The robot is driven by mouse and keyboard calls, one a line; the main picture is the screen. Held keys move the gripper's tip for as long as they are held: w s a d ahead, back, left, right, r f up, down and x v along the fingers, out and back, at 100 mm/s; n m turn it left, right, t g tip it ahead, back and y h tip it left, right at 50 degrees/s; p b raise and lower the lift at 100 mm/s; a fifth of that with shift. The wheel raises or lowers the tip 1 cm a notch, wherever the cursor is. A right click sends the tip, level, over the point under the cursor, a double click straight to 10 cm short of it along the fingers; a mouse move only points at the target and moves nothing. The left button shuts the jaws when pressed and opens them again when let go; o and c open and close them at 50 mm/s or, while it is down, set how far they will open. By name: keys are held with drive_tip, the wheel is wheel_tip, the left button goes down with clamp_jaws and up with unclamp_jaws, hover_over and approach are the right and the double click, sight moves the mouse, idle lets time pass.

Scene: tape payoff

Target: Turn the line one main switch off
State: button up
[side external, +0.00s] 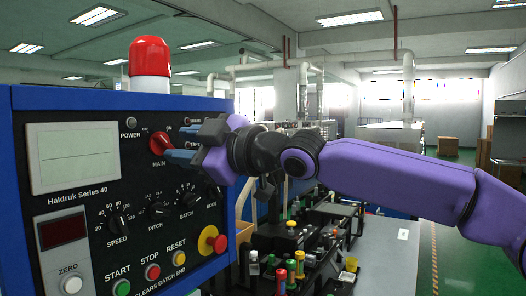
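The line one main switch is a red rotary knob (160,143) on the dark control panel, above the label MAIN. Its handle looks tilted; I cannot read its position marks. My gripper (177,150) reaches in from the right, with its blue-grey fingertips just right of the knob and close to the panel. The fingers and hand cover the area to the right of the knob. I cannot tell whether the fingertips touch the knob or how far apart they are.
The blue-framed panel (65,97) also carries a POWER lamp (131,123), several black dials, START (121,288), STOP (152,272) and RESET (180,257) buttons, and a red emergency stop (217,243) below my gripper. A red beacon (150,57) stands on top. Reels and small parts crowd the bench on the right.

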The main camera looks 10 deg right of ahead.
drive_tip(key=v, duration=1.5)
drive_tip(key=shift+s+d, duration=0.1)
idle(0.4)
drive_tip(key=s+d+f+m+g+h, duration=0.25)
drive_tip(key=d+f, duration=0.45)
drive_tip(key=f, duration=0.4)
drive_tip(key=s+d+f+m+g+h, duration=0.1)
drive_tip(key=d+f+g+h, duration=0.25)
drive_tip(key=d+f, duration=0.5)
drive_tip(key=s+d+f+m+g+h, duration=0.1)
drive_tip(key=s+d+f+g+h, duration=0.2)
drive_tip(key=s+d+f, duration=0.5)
drive_tip(key=s+d+f+m+g+h, duration=0.1)
drive_tip(key=s+d+f+g+h, duration=0.2)
drive_tip(key=s+d+f, duration=0.6)
drive_tip(key=s+d, duration=0.4)
drive_tip(key=shift+s+f+g, duration=0.3)
drive_tip(key=shift+s, duration=0.05)
drive_tip(key=shift+d, duration=0.1)
